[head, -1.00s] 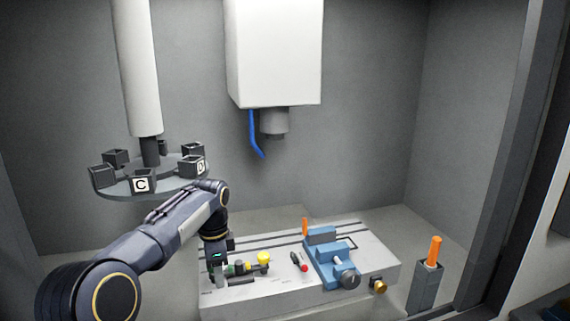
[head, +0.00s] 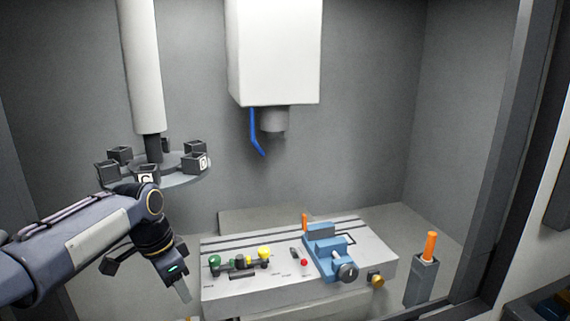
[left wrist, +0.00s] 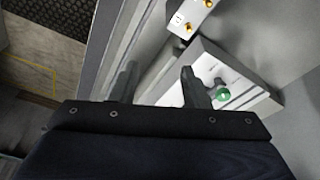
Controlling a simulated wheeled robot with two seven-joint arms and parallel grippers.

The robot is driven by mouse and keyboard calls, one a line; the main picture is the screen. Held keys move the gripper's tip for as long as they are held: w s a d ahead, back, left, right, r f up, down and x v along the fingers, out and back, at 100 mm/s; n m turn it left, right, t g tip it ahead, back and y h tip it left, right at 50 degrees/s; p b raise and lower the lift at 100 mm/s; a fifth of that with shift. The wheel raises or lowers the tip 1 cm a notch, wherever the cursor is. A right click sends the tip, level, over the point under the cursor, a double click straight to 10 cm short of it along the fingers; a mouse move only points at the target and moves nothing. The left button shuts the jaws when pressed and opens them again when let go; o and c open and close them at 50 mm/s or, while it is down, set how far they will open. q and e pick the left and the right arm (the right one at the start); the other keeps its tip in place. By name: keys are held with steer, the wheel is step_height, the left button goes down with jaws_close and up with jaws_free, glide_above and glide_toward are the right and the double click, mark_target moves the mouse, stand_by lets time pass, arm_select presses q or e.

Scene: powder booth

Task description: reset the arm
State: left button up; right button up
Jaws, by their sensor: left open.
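My left arm comes in from the left in the head view. Its gripper (head: 183,290) hangs pointing down, just left of the grey slotted table (head: 330,283) and apart from it. In the left wrist view the two dark fingers (left wrist: 160,86) stand apart with nothing between them. A green knob (left wrist: 222,93) shows beyond the right finger there. My right gripper is in neither view.
On the table are a row of green, dark and yellow knobs (head: 264,252), a red-tipped piece (head: 304,262) and a blue vise (head: 325,258). An orange-handled tool (head: 430,247) stands in a grey holder at right. A carousel of dark boxes (head: 194,163) is behind my arm.

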arm_select(q)
steer(key=s+a+n+t+h, duration=0.15)
steer(key=s+n, duration=0.35)
steer(key=s, duration=0.8)
steer(key=s+d+f+n+t, duration=0.1)
steer(key=s+f+n, duration=0.2)
steer(key=s, duration=0.3)
steer(key=s+d+f+n+t, duration=0.1)
steer(key=s+f+n, duration=0.2)
steer(key=s, duration=0.4)
steer(key=shift+d+f+n, duration=0.3)
steer(key=shift+d+f, duration=0.1)
steer(key=shift+f, duration=0.1)
steer(key=shift+t+h, duration=0.25)
